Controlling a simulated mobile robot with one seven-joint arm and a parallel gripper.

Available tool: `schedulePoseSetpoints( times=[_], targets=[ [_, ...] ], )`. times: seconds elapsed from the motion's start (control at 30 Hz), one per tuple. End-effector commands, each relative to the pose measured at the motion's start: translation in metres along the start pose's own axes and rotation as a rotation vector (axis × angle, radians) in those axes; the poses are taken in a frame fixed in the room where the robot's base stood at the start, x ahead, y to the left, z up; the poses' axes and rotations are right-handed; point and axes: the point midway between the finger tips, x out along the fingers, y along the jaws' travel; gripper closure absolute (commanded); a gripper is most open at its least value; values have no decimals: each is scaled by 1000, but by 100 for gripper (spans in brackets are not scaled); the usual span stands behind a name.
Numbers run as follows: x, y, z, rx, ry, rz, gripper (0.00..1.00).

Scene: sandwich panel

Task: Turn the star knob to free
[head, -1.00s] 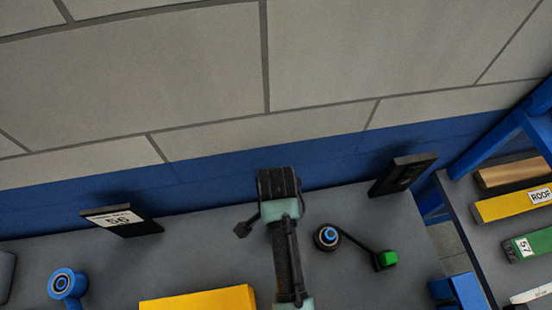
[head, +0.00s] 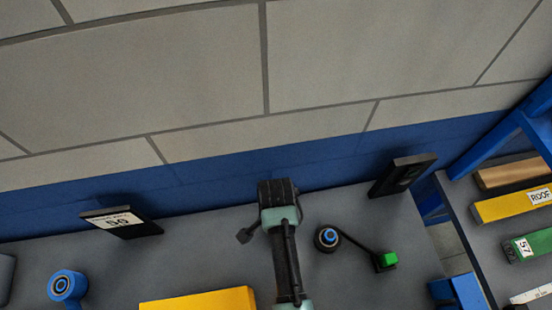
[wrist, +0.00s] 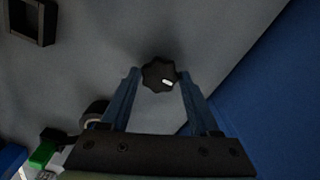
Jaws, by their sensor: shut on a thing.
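The star knob (wrist: 153,72) is black with a lobed rim and shows in the upper middle of the wrist view. A short white mark on its face lies toward its lower right. My gripper (wrist: 160,77) has its two blue-grey fingers on either side of the knob and is shut on it. In the head view my arm comes up from the bottom middle; its wrist hides the knob and the fingers. No label around the knob can be read.
A grey panel (head: 218,232) lies below a blue and pale block wall. A blue ring (head: 66,285) and yellow block (head: 200,300) are left. A shelf (head: 470,230) with labelled bars stands far right.

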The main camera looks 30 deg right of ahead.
Motion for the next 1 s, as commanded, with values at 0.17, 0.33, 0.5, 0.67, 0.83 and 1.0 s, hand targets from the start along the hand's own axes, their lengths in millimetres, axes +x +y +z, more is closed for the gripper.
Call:
schedulePoseSetpoints(
  times=[0.17,0.33,0.5,0.67,0.83,1.0],
  targets=[
    [0,0,0,0,0,1,94],
    [-1,0,0,-18,0,1,94],
    [-2,0,0,-82,-1,2,94],
    [-3,0,0,-191,-1,2,94],
    [-3,0,0,-345,-1,1,94],
    [-3,0,0,-507,0,1,94]
  ],
)
